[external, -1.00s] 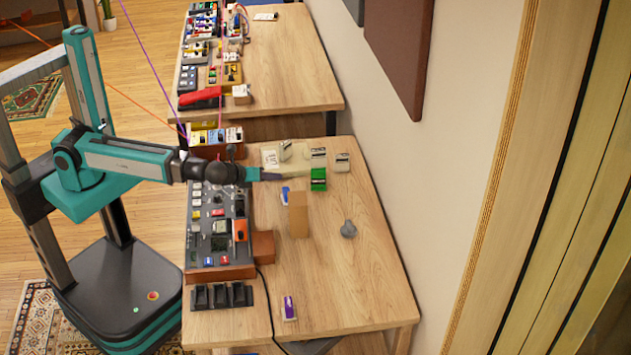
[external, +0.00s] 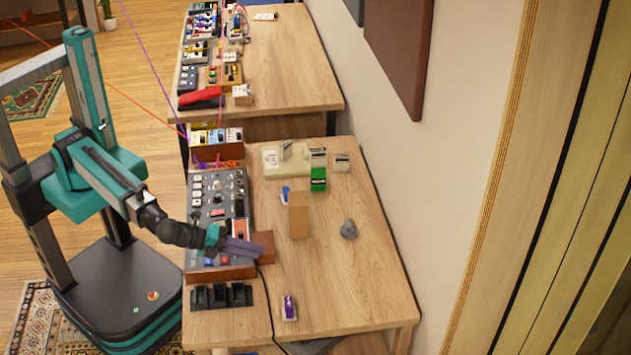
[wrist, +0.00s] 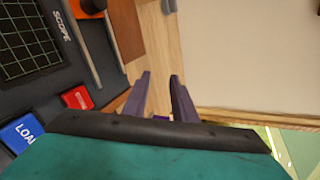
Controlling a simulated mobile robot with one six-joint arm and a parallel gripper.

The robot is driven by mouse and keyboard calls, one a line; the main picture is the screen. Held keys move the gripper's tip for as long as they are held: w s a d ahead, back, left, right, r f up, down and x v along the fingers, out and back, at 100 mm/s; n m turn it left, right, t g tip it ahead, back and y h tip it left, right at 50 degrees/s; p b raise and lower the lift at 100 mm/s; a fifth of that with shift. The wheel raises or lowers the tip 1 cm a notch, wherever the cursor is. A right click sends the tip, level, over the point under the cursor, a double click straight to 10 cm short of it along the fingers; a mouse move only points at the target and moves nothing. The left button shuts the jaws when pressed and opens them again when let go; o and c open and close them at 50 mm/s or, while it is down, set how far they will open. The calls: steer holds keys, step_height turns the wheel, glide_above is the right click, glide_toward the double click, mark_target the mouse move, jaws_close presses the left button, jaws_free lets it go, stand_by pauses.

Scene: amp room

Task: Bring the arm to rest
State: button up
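My gripper (external: 258,249) is low over the front end of the grey control panel (external: 218,215), beside a brown wooden block (external: 264,242). My arm reaches forward and down from the column, bent at the elbow. In the wrist view, the two purple-grey fingers (wrist: 162,76) stand apart with nothing held between their tips. A small patch of purple shows low between them. I cannot tell whether the gripper touches the panel or the block.
A tan box (external: 298,215), green box (external: 318,178), grey lump (external: 348,229) and purple-white box (external: 289,307) stand on the table (external: 370,285). A cream tray (external: 275,172) lies behind. Black pedals (external: 221,296) sit in front. The table's right side is mostly clear.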

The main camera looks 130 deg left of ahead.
steer(key=d+f+t+h+b, duration=0.15)
steer(key=d+h, duration=0.25)
steer(key=d, duration=1.6)
steer(key=d+f+t+h+b, duration=0.1)
steer(key=d+f+t+h, duration=0.2)
steer(key=d, duration=1.8)
steer(key=s+a+f+n+g+y, duration=0.1)
steer(key=s+a+f+n+g, duration=0.15)
steer(key=s+a+f, duration=0.45)
steer(key=s+a+f+n+g+y+p, duration=0.1)
steer(key=s+a+f+n+g, duration=0.2)
steer(key=a+f, duration=0.7)
steer(key=s+a+f+n+g, duration=0.2)
steer(key=s+a+f+g, duration=0.3)
steer(key=f, duration=0.7)
steer(key=s+a+f+n+g, duration=0.1)
steer(key=s+a+f, duration=0.2)
steer(key=s, duration=0.2)
steer(key=s+a+f+n+g+h+p, duration=0.1)
steer(key=s+a+f+g, duration=0.15)
steer(key=s, duration=0.25)
steer(key=s+a+f+g, duration=0.1)
steer(key=s+a+f, duration=0.15)
steer(key=s, duration=0.35)
steer(key=s+f+n+g+h, duration=0.1)
steer(key=s+f+g, duration=0.1)
steer(key=s, duration=0.5)
steer(key=s+f+n+g+h, duration=0.2)
steer(key=s, duration=0.6)
steer(key=shift+f, duration=0.35)
